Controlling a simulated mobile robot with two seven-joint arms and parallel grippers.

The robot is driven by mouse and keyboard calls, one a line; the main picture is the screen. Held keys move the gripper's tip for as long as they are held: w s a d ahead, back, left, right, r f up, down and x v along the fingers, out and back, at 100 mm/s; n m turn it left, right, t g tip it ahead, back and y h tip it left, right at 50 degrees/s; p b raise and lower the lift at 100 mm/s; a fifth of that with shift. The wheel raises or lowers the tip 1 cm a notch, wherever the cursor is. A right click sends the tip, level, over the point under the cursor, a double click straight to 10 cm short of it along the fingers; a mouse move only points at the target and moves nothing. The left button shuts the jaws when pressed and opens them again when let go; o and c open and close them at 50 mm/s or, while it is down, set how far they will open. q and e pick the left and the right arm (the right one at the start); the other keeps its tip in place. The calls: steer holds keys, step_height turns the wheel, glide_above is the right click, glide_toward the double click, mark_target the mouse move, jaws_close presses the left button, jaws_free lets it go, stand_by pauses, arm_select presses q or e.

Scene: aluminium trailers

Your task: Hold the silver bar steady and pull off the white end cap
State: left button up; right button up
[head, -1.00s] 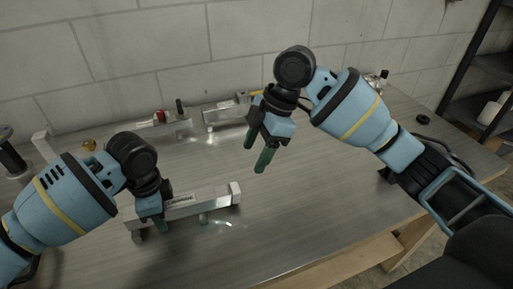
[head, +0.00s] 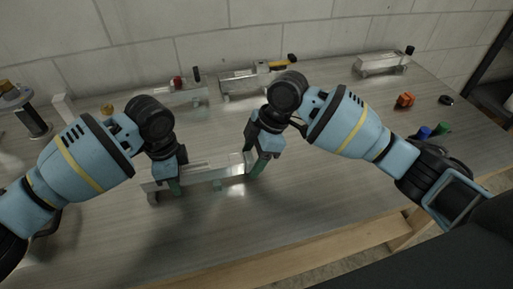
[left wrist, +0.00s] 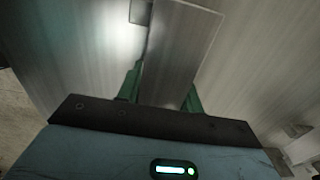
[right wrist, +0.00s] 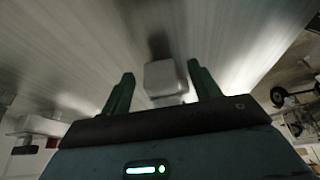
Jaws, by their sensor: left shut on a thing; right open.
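The silver bar (head: 205,173) lies level, raised a little above the metal table near its front middle. My left gripper (head: 175,190) is shut on the bar toward its left part; in the left wrist view the bar (left wrist: 182,55) runs between the green fingers. The white end cap (head: 248,160) is at the bar's right end, partly hidden behind my right gripper (head: 256,165). In the right wrist view the cap (right wrist: 160,77) sits between the two open green fingers, with a gap on each side.
More bar assemblies stand at the back, one (head: 178,95) with a red part and one (head: 248,84) with a yellow part. Another (head: 382,64) is at back right. An orange knob (head: 404,100) and blue and green pieces lie at right. The table front is clear.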

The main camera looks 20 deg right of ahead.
mark_target(269, 167)
steer(key=c, duration=1.1)
steer(key=shift+o, duration=0.2)
steer(key=shift+s+d, duration=0.1)
steer(key=shift+d, duration=2.15)
step_height(269, 167, up, 9)
stand_by(0.9)
arm_select(q)
steer(key=o, duration=1.2)
